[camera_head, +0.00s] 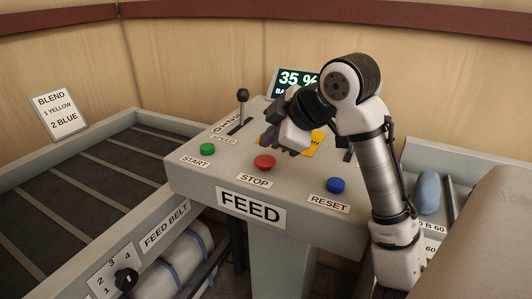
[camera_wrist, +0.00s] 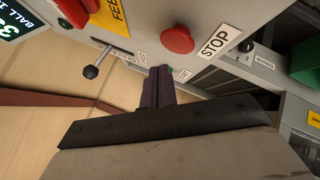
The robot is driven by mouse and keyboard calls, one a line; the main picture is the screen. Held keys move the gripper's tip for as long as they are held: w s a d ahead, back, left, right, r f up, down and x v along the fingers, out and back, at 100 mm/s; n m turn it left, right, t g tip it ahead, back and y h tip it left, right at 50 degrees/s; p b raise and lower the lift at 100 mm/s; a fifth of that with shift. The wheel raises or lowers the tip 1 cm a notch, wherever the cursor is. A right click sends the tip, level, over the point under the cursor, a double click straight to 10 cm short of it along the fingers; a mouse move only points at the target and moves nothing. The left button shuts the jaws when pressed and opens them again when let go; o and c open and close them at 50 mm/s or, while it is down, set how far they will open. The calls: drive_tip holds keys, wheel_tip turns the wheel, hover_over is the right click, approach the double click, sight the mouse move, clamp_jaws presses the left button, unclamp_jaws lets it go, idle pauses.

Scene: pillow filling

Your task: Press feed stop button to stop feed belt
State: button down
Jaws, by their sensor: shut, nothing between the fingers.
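The red stop button (camera_head: 264,162) stands on the sloped top of the grey FEED console (camera_head: 200,178), above a STOP label. It also shows large in the wrist view (camera_wrist: 178,40). My gripper (camera_head: 268,138) is over the console, just behind the stop button in the head view. Its dark fingers are together and empty. In the wrist view the fingertips (camera_wrist: 160,70) point toward the green start button (camera_wrist: 166,72), partly hidden behind them, and are apart from the red button. The feed belt (camera_head: 70,200) lies at the left.
The green start button (camera_head: 207,149) is left of the stop button and the blue reset button (camera_head: 336,185) is to the right. A speed lever (camera_head: 242,96) rises behind. A display (camera_head: 290,80) reads 35 %. A brown rounded surface (camera_head: 490,240) fills the right.

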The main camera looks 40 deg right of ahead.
sight(269, 161)
drive_tip(key=r, duration=0.1)
drive_tip(key=r+p, duration=0.2)
drive_tip(key=shift+w+a+r, duration=0.25)
drive_tip(key=shift+w, duration=0.1)
drive_tip(key=shift+s, duration=0.1)
drive_tip(key=shift+s+d, duration=0.1)
drive_tip(key=shift+d, duration=0.05)
drive_tip(key=shift+s+f, duration=0.1)
idle(0.3)
